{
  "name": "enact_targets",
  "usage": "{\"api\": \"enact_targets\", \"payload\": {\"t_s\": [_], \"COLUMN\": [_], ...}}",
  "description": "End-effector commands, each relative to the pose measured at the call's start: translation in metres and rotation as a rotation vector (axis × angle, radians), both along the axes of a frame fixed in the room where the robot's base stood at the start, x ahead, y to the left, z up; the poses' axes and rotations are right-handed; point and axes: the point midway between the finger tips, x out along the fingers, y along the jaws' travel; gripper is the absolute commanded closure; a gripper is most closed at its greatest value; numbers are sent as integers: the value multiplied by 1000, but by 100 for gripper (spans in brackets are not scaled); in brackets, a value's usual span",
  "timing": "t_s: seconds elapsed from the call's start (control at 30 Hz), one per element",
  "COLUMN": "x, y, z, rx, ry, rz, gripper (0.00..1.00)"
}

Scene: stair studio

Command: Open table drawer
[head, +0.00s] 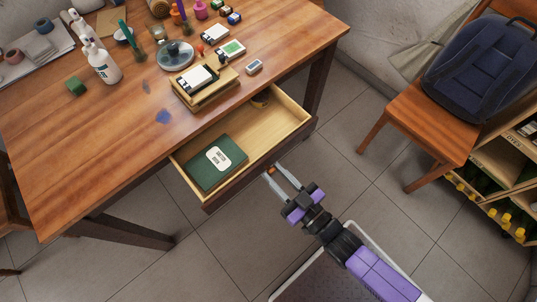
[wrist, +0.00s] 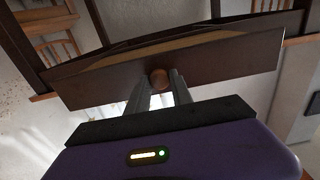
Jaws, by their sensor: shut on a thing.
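The table drawer (head: 265,128) is pulled out from the front of the wooden table (head: 110,122). A dark green book (head: 207,172) with a white label lies in its left part, and a small dark object (head: 261,99) lies near its back right. My gripper (head: 271,172) is at the drawer front. In the wrist view, its two fingers are on either side of the round wooden knob (wrist: 159,78) on the dark drawer front (wrist: 205,66). The gripper is shut on this knob, and the fingers partly hide it.
A chair (head: 425,120) with a dark blue backpack (head: 482,68) stands at the right, beside a shelf with bottles (head: 515,170). Tiled floor (head: 215,255) is clear before the drawer.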

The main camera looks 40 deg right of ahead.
Motion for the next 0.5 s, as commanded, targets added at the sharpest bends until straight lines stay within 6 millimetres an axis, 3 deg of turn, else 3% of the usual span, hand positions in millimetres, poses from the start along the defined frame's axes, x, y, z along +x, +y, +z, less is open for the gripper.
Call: {"api": "enact_targets", "payload": {"t_s": [0.4, 0.43, 0.5], "x": [-3, -3, -3], "y": [0, 0, 0], "z": [0, 0, 0], "rx": [0, 0, 0], "ry": [-1, -1, -1], "rz": [0, 0, 0], "gripper": [100, 69, 56]}}
